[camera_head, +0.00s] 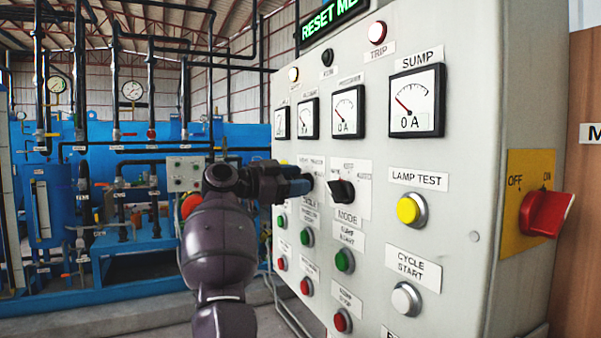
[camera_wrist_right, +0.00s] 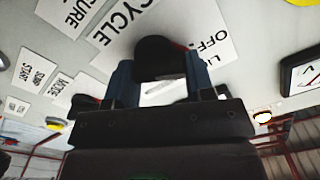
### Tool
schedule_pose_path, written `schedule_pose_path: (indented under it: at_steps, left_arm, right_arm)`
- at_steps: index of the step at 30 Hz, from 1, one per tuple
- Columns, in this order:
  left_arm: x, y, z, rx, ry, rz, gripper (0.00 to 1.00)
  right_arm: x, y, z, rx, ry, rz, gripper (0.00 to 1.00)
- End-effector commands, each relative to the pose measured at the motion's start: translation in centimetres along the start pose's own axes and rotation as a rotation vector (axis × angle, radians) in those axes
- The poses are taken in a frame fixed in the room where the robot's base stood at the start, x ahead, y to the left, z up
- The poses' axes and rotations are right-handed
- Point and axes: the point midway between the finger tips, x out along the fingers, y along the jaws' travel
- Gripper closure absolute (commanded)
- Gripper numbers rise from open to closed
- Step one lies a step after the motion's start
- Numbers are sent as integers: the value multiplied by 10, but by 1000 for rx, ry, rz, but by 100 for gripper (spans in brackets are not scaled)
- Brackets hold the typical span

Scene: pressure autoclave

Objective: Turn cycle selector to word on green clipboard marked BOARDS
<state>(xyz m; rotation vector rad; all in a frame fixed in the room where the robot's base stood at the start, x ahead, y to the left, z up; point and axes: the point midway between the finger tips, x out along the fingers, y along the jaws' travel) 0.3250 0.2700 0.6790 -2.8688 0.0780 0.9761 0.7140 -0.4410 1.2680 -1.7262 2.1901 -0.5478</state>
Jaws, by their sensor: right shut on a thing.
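My right gripper (camera_head: 308,182) reaches the grey control panel from the left. In the right wrist view my right gripper (camera_wrist_right: 160,82) has its two blue fingers shut on a black selector knob (camera_wrist_right: 160,57). A white plate around this knob shows the words CYCLE and OFF; its other words are cut off or covered. In the head view the gripper hides this knob. A separate black knob marked MODE (camera_head: 343,191) sits just right of the gripper. No green clipboard shows in either view. My left gripper is out of view.
The control panel (camera_head: 480,110) carries gauges, lamps and several push buttons below the gripper. A yellow LAMP TEST button (camera_head: 411,209) and a red OFF/ON switch (camera_head: 546,213) lie to the right. Blue tanks and pipework (camera_head: 120,255) stand behind on the left.

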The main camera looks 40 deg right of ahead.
Motion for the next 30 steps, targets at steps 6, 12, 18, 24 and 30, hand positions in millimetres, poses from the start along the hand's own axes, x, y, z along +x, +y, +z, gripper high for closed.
schedule_pose_path:
  at_steps: [6,12,18,24,30]
  left_arm:
    - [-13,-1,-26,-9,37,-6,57]
    - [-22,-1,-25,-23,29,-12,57]
    - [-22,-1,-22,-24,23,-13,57]
    - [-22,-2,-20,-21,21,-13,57]
    - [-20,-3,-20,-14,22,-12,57]
  right_arm:
    - [0,-1,-11,129,-6,1,75]
    - [0,1,-6,265,-4,2,75]
    - [0,3,-1,444,-2,1,75]
    - [0,4,0,634,-1,1,75]
    - [0,6,2,823,-1,2,75]
